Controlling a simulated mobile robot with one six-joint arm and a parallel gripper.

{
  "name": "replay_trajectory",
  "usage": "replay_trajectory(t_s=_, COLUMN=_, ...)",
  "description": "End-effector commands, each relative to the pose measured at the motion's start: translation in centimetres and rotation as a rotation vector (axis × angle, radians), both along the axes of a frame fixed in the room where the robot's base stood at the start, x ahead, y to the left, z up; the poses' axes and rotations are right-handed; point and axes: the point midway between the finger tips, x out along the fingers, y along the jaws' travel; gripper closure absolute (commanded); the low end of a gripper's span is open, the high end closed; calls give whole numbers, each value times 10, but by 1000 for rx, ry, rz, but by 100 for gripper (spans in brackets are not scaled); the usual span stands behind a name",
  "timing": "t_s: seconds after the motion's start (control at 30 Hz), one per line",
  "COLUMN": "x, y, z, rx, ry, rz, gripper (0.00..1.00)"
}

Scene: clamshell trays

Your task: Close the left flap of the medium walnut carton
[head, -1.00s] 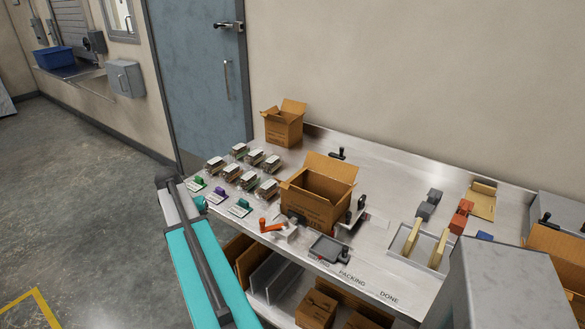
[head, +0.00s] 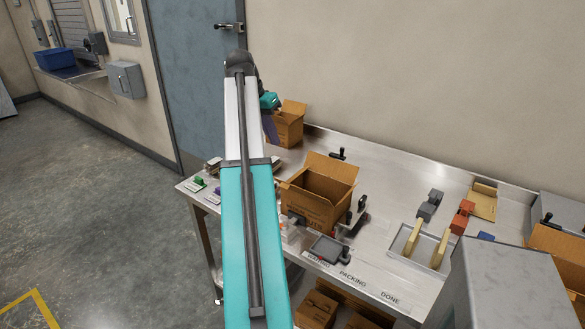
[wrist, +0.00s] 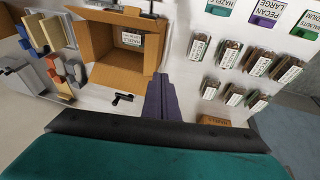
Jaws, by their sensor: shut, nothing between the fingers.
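In the wrist view this open carton (wrist: 98,50) shows a labelled packet (wrist: 131,38) inside. My gripper (wrist: 164,78) is shut and empty, its purple fingers together beside the carton's right wall in that view; contact cannot be told. In the head view my gripper (head: 270,128) is partly hidden behind my arm, in front of the smaller open carton (head: 290,132) at the back.
Several labelled packets (wrist: 232,95) lie in rows beside the carton. A grey tray (head: 401,241) with tan pieces, grey blocks (head: 430,205) and orange blocks (head: 462,216) lie to the right. A black-handled clamp (head: 358,212) is close to the larger carton. A wall (head: 420,90) stands behind the table.

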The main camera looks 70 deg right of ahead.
Motion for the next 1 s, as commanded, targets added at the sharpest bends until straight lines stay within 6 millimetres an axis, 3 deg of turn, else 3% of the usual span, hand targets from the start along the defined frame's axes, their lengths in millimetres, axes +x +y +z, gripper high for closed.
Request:
replay_trajectory(t_s=0.17, x=-15, y=-5, z=18, rx=-17, ry=-5, rz=-39, gripper=100)
replay_trajectory(t_s=0.57, x=-16, y=-5, z=18, rx=-17, ry=-5, rz=-41, gripper=100)
replay_trajectory(t_s=1.0, x=-24, y=-12, z=-11, rx=-14, ry=-4, rz=-41, gripper=100)
